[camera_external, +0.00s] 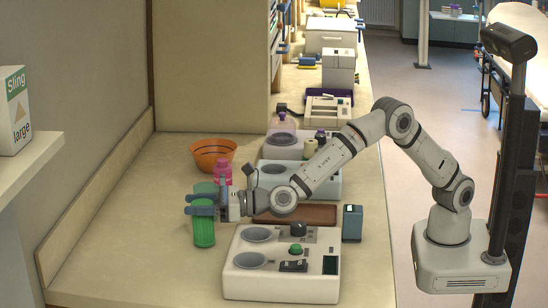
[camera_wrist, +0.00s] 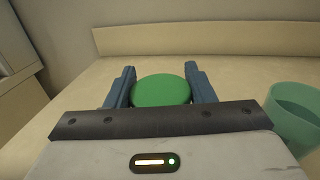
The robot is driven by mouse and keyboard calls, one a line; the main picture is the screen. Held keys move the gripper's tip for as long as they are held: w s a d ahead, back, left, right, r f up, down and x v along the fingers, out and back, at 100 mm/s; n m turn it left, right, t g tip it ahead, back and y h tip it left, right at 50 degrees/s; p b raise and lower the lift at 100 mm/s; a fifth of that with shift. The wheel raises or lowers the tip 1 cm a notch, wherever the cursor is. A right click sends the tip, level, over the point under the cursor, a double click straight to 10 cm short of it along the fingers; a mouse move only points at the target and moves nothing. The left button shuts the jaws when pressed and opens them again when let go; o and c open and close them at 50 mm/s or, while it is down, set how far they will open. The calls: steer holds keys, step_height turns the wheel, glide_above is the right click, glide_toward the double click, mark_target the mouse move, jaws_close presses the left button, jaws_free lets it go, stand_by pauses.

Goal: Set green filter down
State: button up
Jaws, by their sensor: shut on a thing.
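The green filter is a ribbed green cylinder (camera_external: 204,233), upright at the left of the instruments in the external view. My gripper (camera_external: 201,204) points left over the bench and is shut on it near its top. In the wrist view the round green top (camera_wrist: 162,90) sits between the two blue-grey fingers of my gripper (camera_wrist: 161,88). The near finger hides part of the filter in the external view. I cannot tell whether its bottom touches the bench (camera_external: 130,250).
A green cup (camera_wrist: 296,112) stands close on the filter's right in the wrist view, just behind it externally. A pink bottle (camera_external: 223,173) and an orange bowl (camera_external: 213,154) stand farther back. A white instrument (camera_external: 245,284) is at front right. The bench's left is clear.

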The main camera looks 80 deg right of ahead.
steer(key=shift+f, duration=0.15)
steer(key=shift+f, duration=0.15)
steer(key=o, duration=1.5)
steer(key=shift+r, duration=0.2)
steer(key=shift+s, duration=0.2)
steer(key=s, duration=0.2)
steer(key=s+d, duration=0.1)
steer(key=s, duration=0.1)
steer(key=s+b, duration=0.1)
steer(key=s, duration=0.2)
steer(key=shift+d, duration=0.15)
